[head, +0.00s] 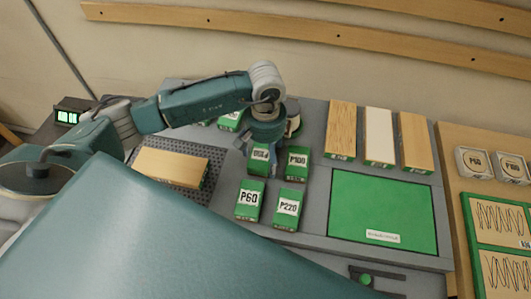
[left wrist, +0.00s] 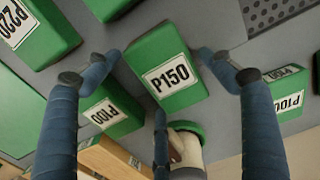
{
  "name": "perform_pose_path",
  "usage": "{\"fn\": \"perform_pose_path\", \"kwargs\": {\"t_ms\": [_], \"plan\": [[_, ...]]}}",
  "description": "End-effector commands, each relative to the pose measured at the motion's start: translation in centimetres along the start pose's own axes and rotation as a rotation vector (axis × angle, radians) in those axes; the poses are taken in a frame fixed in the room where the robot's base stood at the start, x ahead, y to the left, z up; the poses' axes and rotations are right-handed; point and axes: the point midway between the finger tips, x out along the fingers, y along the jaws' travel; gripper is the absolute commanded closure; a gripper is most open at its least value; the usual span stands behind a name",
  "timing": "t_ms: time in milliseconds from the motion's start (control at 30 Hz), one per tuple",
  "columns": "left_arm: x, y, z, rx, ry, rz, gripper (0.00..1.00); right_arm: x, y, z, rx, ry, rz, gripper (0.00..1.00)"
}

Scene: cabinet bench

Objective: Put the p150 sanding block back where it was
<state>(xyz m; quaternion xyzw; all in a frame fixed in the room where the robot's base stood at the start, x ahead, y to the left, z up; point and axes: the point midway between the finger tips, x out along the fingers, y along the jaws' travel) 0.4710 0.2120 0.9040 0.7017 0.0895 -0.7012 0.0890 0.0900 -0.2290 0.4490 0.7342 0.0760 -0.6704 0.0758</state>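The P150 sanding block (left wrist: 168,70) is green with a white label and lies in the middle of the left wrist view. In the head view a green block with a partly hidden label (head: 258,160) sits just under my left gripper (head: 264,146). The left gripper's fingers (left wrist: 158,75) are spread on several sides of the P150 block, apart from each other. I see no clear grip on it; whether a fingertip touches it is hard to tell. My right gripper is in neither view.
Blocks P100 (head: 298,162), P60 (head: 248,200) and P220 (head: 289,207) stand close by. A wooden block (head: 170,166) lies on a perforated grey mat (head: 214,158) at left. A green pad (head: 383,212) and three boards (head: 378,135) are at right. My arm hides some items behind it.

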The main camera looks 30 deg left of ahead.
Motion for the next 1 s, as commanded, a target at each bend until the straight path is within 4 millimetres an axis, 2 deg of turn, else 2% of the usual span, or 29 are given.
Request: {"fn": "perform_pose_path", "kwargs": {"t_ms": [400, 467, 800, 1000], "plan": [[-0.7, 0.0, -0.1, 0.0, 0.001, 0.0, 0.11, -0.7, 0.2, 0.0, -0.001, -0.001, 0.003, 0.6], [-1.1, 0.0, -0.2, 0.0, 0.004, 0.0, 0.11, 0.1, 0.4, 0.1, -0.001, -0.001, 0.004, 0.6], [-8.3, 0.1, -0.2, 0.0, 0.007, 0.002, 0.11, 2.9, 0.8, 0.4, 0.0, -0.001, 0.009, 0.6], [-11.3, 0.0, -0.1, 0.0, 0.003, 0.001, 0.11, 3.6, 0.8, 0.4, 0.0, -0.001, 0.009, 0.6]]}}
